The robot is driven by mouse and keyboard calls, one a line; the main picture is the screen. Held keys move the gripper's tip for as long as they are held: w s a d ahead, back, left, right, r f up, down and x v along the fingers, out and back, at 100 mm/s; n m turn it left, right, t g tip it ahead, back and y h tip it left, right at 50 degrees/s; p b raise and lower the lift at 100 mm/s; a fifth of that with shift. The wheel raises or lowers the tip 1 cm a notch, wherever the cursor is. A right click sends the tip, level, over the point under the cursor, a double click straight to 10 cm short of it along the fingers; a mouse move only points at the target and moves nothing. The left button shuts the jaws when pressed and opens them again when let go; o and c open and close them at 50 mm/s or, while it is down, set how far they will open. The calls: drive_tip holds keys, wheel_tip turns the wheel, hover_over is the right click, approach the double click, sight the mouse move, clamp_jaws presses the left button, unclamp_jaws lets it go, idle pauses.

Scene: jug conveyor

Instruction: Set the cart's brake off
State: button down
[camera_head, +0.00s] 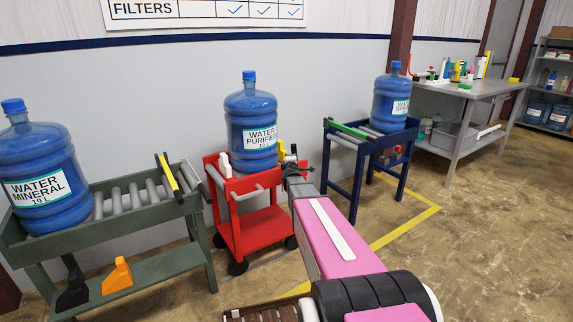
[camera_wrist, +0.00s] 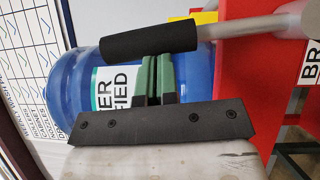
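The red cart (camera_head: 262,230) stands against the wall and carries a blue jug (camera_head: 251,118) labelled WATER PURIFIED. My gripper (camera_head: 295,168) is at the cart's right side, near its upper edge. In the wrist view a grey lever with a black grip (camera_wrist: 150,40) crosses just beyond the gripper's fingertips. A red panel of the cart (camera_wrist: 240,80) bears a label beginning "BR" (camera_wrist: 312,62), partly cut off. My gripper's green-padded fingers (camera_wrist: 157,78) are close together, apparently with nothing between them. I cannot tell whether they touch the black grip.
A green roller stand (camera_head: 150,225) with a WATER MINERAL jug (camera_head: 42,175) is at left. A blue roller stand (camera_head: 365,150) with another jug (camera_head: 391,98) is behind right. A grey workbench (camera_head: 470,90) stands farther right. The floor at right is clear.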

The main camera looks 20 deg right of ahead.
drive_tip(key=shift+w+d+r+m+g, duration=0.15)
drive_tip(key=shift+w+d+m, duration=0.05)
drive_tip(key=shift+d+m, duration=0.2)
drive_tip(key=shift+w+d+r+m+g, duration=0.15)
drive_tip(key=shift+d+m, duration=0.15)
drive_tip(key=shift+d, duration=0.3)
drive_tip(key=shift+s, duration=0.1)
